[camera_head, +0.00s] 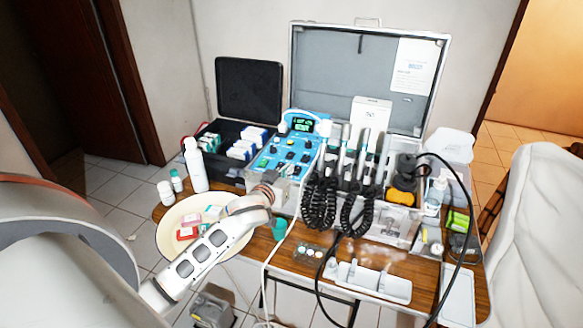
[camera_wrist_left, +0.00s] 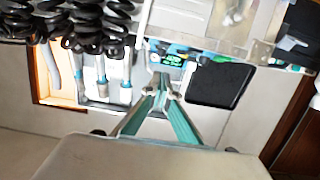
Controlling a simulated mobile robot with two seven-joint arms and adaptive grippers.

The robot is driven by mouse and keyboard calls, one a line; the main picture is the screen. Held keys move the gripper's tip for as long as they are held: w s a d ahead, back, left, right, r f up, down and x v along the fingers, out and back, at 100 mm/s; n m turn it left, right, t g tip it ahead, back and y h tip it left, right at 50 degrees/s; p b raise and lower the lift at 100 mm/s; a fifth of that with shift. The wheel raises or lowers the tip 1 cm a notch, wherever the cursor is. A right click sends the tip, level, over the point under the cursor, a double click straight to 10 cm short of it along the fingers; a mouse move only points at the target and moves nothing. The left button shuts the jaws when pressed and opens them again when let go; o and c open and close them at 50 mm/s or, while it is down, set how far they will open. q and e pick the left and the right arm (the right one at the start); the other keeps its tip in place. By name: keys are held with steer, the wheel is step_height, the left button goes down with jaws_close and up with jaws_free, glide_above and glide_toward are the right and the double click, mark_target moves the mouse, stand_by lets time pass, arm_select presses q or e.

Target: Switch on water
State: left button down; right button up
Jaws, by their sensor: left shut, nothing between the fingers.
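The blue control unit (camera_head: 290,150) stands in the open case on the table, with a lit green display and several dark knobs or switches on its face. It also shows upside down in the left wrist view (camera_wrist_left: 172,60), partly hidden behind my fingers. My left gripper (camera_head: 280,172) is at the front edge of the unit in the head view, small and hard to make out. In the left wrist view its teal fingers (camera_wrist_left: 160,82) are shut and empty, with the tips overlapping the unit; contact cannot be told. The water switch cannot be singled out. My right gripper is not in view.
Handpieces with coiled black cords (camera_head: 320,205) stand right of the unit. A black case (camera_head: 230,172) with small boxes is at its left. A round cream tray (camera_head: 168,240) lies under my left arm. A white bottle (camera_head: 194,165) stands behind the tray, and a white holder (camera_head: 372,284) lies in front.

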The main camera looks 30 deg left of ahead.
arm_select(q)
steer(key=f+v, duration=0.1)
steer(key=v, duration=0.5)
steer(key=shift+s, duration=0.1)
stand_by(0.3)
steer(key=s+d+f+m+g+h, duration=0.2)
steer(key=s+d+f+m, duration=0.1)
steer(key=s+d+f, duration=0.6)
steer(key=s+d+f+m+g+h, duration=0.2)
steer(key=s+d+f, duration=0.8)
steer(key=s+f, duration=0.5)
step_height(320, 180, down, 3)
steer(key=shift+d+f+m+h, duration=0.1)
steer(key=shift+d+m+h, duration=0.05)
steer(key=shift+m+h, duration=0.7)
